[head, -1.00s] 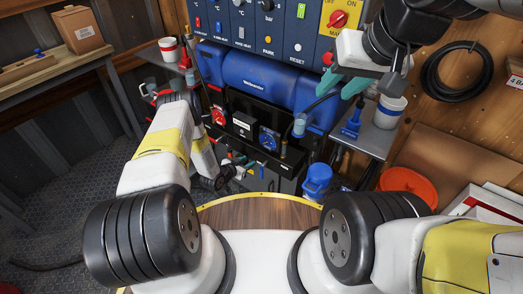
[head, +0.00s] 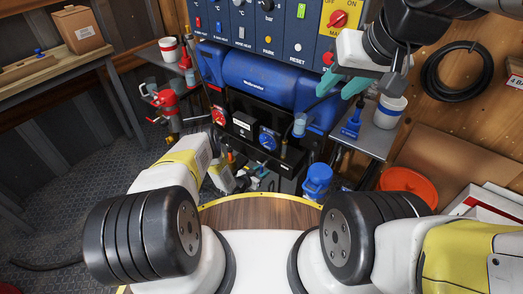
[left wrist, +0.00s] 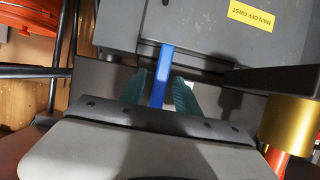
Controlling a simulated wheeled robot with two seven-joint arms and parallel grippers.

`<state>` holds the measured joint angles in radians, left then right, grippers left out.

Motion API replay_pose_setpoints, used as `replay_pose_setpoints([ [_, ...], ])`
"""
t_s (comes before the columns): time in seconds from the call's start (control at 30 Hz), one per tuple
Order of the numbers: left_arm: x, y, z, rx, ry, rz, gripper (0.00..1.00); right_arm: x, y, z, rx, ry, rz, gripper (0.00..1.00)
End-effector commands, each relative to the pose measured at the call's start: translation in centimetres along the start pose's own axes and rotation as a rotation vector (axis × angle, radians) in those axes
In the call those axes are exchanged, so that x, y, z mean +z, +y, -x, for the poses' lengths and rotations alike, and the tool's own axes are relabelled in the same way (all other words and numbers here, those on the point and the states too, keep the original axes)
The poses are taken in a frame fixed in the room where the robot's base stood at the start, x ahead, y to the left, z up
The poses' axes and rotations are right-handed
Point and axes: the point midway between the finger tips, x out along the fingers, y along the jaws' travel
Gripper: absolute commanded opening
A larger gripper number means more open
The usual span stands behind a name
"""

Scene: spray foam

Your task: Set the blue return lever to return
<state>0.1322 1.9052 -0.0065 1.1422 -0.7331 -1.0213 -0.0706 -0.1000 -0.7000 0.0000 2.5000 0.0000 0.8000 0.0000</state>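In the left wrist view the blue lever (left wrist: 163,72) is a slim blue bar below a grey box. It lies between the two green fingers of my left gripper (left wrist: 162,94). The fingers stand apart, with a gap visible at each side of the lever. In the head view my left gripper (head: 256,179) is low in front of the machine, small and partly hidden by my arm. The lever cannot be made out clearly there. My right gripper (head: 343,86) is open and empty at upper right, before the control panel.
A yellow label (left wrist: 252,17) marks the grey box. A gold and orange cylinder (left wrist: 292,122) is close at right in the wrist view.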

Motion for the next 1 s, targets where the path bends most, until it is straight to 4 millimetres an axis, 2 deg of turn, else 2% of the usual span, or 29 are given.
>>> replay_pose_setpoints([
  [0.2,0.01,0.02,-0.02,0.000,0.000,0.000,0.36,0.00,0.00,0.00,0.000,0.000,0.000,0.38],
  [0.4,0.01,0.02,0.00,0.000,0.000,0.000,0.00,0.00,0.00,0.00,0.000,0.000,0.000,0.38],
  [1.0,0.01,0.01,0.01,0.000,0.000,0.000,0.00,0.00,0.00,0.00,0.000,0.000,0.000,0.38],
])
